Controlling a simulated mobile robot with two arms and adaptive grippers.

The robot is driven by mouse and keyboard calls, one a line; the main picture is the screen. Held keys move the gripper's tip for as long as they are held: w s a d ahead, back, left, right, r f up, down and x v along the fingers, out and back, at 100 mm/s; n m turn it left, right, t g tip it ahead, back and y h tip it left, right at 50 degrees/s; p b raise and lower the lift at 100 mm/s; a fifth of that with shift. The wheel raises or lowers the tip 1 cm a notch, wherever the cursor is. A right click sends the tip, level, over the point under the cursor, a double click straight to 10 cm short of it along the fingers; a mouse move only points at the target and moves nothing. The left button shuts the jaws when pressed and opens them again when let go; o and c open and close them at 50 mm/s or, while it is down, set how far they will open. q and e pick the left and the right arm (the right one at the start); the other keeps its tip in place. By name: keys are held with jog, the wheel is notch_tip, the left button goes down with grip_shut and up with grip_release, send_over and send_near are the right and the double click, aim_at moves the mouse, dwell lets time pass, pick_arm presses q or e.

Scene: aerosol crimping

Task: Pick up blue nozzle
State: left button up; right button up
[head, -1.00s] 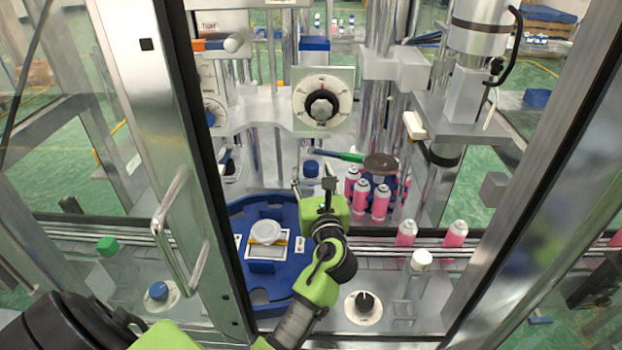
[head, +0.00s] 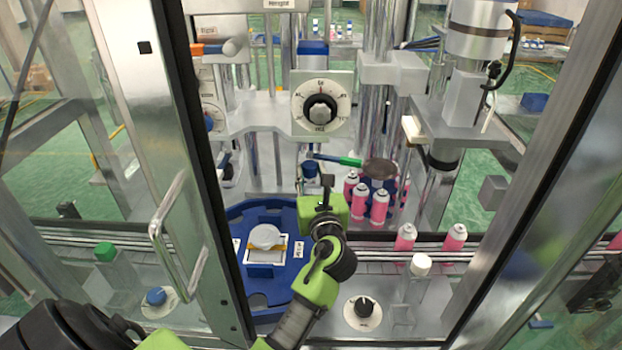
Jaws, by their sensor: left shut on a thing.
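The blue nozzle (head: 310,169) shows in the head view as a small dark blue piece at the back of the machine, just beyond the fingers. My left gripper (head: 313,183), on a green and black arm, reaches in through the door opening and is shut on the nozzle. The gripper's body hides part of the grip and the nozzle's lower part. My right gripper is not in view.
Several pink cans (head: 360,203) stand close on the right. A blue turntable (head: 237,220) holding a white round part (head: 265,237) is at front left. The glass door's frame (head: 190,190) stands left of my arm.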

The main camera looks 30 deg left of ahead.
pick_arm(q)
jog(key=s+r, duration=1.1)
jog(key=s, duration=0.3)
jog(key=shift+d+r, duration=0.2)
jog(key=shift+r, duration=0.15)
jog(key=shift+p, duration=0.3)
jog(key=shift+p, duration=0.5)
